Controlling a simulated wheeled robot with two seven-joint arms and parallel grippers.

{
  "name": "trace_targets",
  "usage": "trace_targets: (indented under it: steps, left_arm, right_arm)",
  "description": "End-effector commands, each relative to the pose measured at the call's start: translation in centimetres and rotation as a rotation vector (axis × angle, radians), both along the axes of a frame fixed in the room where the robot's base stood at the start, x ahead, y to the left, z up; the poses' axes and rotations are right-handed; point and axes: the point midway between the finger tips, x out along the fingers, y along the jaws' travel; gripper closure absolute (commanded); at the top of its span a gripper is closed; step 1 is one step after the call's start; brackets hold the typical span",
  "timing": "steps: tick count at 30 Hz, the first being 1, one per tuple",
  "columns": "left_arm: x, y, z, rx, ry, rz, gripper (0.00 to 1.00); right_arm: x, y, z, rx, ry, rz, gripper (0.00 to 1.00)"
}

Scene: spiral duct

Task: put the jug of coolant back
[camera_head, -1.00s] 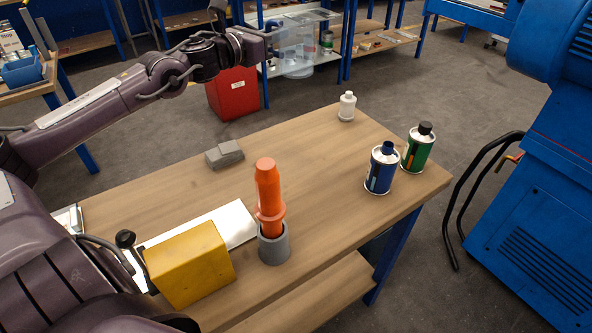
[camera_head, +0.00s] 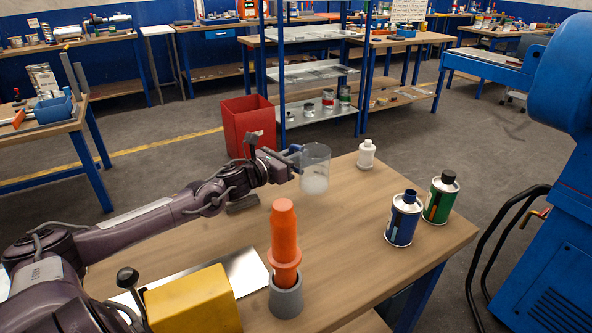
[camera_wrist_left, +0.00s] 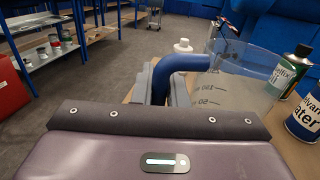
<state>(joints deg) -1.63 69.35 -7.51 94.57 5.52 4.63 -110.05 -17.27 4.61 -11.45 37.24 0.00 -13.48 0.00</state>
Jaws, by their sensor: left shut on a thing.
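The jug (camera_head: 315,170) is a clear measuring jug with a blue handle, upright over the far part of the wooden workbench, with a whitish area low inside. I cannot tell whether its base touches the bench. My left gripper (camera_head: 293,160) is shut on the handle, at the jug's left side. In the left wrist view the clear jug wall (camera_wrist_left: 235,88) with graduation marks shows at the right, and the blue handle (camera_wrist_left: 180,64) passes between the grey fingers (camera_wrist_left: 162,88). The jug's base is hidden there. My right gripper is not in view.
On the workbench (camera_head: 345,240) stand a white bottle (camera_head: 367,154), a blue can (camera_head: 404,220), a green can (camera_head: 440,198), an orange tool in a grey cup (camera_head: 286,297) and a yellow block (camera_head: 195,305). Behind are a red bin (camera_head: 245,125) and a shelf unit (camera_head: 315,113) with several cans.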

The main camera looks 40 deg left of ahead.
Motion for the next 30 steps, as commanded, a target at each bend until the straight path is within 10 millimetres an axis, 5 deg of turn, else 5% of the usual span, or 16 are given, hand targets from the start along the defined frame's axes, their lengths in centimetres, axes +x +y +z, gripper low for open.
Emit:
trace_targets:
  steps: [12,24,25,30]
  left_arm:
    - [0.0,0.0,-4.5,-0.003,-0.001,0.002,1.0]
    - [0.0,0.0,-5.0,0.001,-0.001,0.0,1.0]
    - [0.0,0.0,-5.0,0.001,0.0,0.0,0.86]
    - [0.0,0.0,-4.9,0.001,0.0,0.0,0.66]
  right_arm:
    - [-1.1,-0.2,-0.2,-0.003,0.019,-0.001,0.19]
    - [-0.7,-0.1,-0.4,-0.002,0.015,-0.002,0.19]
    - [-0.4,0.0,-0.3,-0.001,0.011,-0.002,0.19]
    - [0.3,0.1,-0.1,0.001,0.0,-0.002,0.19]
